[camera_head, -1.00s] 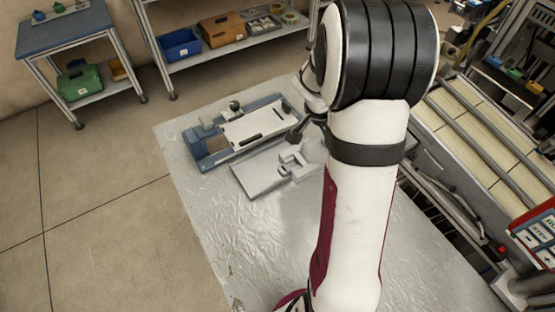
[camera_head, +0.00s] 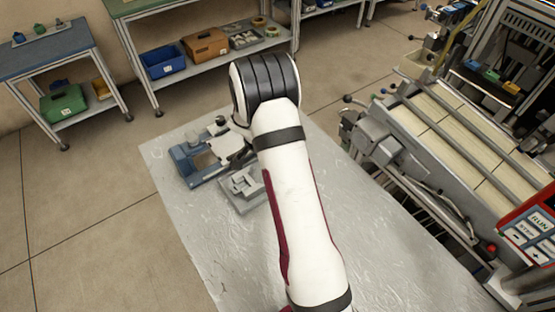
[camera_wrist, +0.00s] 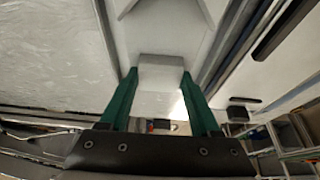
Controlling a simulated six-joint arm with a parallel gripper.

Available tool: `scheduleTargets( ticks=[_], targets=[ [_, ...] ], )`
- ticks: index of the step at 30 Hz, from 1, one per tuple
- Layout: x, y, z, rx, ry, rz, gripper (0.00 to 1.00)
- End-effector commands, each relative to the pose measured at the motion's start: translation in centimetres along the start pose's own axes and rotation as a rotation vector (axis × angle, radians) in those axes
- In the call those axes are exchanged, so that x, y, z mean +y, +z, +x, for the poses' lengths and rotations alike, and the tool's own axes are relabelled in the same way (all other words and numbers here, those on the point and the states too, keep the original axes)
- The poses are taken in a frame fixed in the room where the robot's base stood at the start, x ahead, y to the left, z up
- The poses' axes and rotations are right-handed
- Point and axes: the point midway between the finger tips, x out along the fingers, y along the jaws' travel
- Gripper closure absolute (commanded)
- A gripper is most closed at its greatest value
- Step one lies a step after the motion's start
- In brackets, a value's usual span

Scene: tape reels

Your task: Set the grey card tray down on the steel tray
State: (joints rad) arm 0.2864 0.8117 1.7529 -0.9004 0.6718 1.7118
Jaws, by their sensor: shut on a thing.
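My gripper (camera_wrist: 159,74) shows in the wrist view with two green fingers, one on each side of a small upright light-grey block. The block appears to belong to the grey card tray (camera_wrist: 165,28), whose flat surface stretches away beyond the fingertips. In the head view the low grey piece with a raised part (camera_head: 242,184) looks like this tray. My arm hides most of the gripper there. I cannot tell whether the tray is lifted or resting. I cannot pick out the steel tray for certain.
A blue-framed fixture (camera_head: 188,166) with a pale plate stands close beside the grey piece. In the wrist view the plate (camera_wrist: 262,70) has dark slots. The crinkled pale worktop (camera_head: 215,250) is clear towards the front.

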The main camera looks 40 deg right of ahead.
Motion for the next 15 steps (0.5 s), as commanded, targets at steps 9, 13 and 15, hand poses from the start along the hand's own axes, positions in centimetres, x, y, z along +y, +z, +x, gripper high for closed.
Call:
scheduleTargets(
  ticks=[9, 13, 15],
  targets=[
    [0.01, 0.07, 0.21, 0.0, 0.0, -0.001, 0.13],
    [0.01, 0.06, 0.2, 0.0, 0.0, 0.0, 0.06],
    [0.01, 0.06, 0.2, 0.0, 0.0, 0.0, 0.06]
  ],
)
